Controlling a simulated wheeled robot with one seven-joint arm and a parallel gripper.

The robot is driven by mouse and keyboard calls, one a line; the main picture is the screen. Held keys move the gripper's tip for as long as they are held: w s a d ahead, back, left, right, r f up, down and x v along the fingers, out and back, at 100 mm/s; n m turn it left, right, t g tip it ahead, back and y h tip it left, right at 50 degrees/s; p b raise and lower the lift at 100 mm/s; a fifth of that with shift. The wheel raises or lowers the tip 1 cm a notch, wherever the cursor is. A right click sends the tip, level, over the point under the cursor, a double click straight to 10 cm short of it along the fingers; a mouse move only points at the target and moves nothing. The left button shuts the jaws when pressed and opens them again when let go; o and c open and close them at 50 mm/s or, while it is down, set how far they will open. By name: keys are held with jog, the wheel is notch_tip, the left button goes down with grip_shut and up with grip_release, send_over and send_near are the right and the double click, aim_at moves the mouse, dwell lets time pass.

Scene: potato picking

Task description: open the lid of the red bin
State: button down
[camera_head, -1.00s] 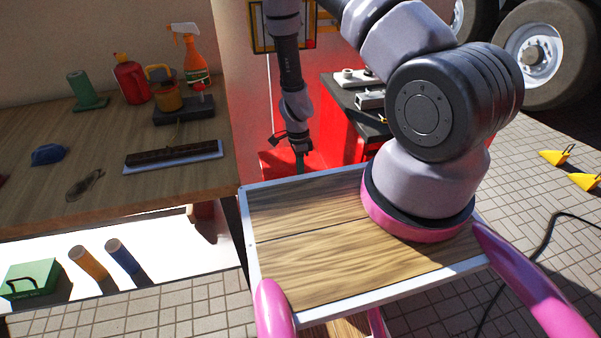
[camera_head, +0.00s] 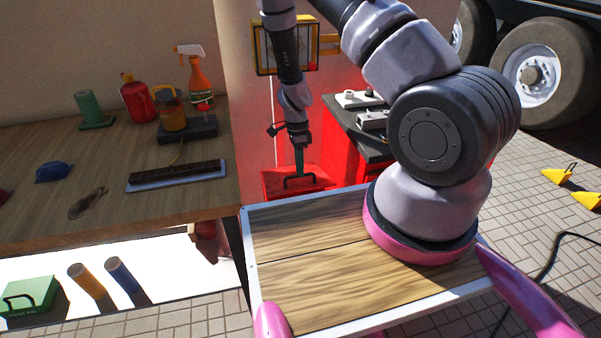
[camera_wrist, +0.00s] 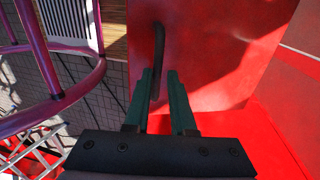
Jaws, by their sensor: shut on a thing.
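The red bin's lid (camera_head: 277,182) is in the middle of the head view, beyond the wooden-topped platform. A dark bar handle (camera_head: 299,182) stands on it. My gripper (camera_head: 299,172), with green fingers, reaches down to this handle. In the wrist view the green fingertips (camera_wrist: 160,76) are shut around the dark curved handle (camera_wrist: 158,45), on the red lid surface (camera_wrist: 225,50). A shadowed edge of the lid shows above brighter red below it. How far the lid is raised is hard to tell. The platform hides the bin's lower part in the head view.
A workbench (camera_head: 60,205) with a spray bottle (camera_head: 199,80) and red canister (camera_head: 136,100) stands left. A red cabinet with a dark top (camera_head: 350,125) stands right of the bin. Open paving lies right, with yellow wedges (camera_head: 557,176) and a large wheel (camera_head: 545,70).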

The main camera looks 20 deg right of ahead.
jog(key=shift+w, duration=0.6)
jog(key=c, duration=0.9)
grip_release()
jog(key=shift+w, duration=0.1)
jog(key=shift+s, duration=0.25)
jog(key=v, duration=0.3)
jog(key=s+v, duration=0.1)
jog(key=v, duration=0.2)
jog(key=s+v, duration=0.1)
jog(key=v, duration=0.2)
jog(key=shift+r, duration=0.55)
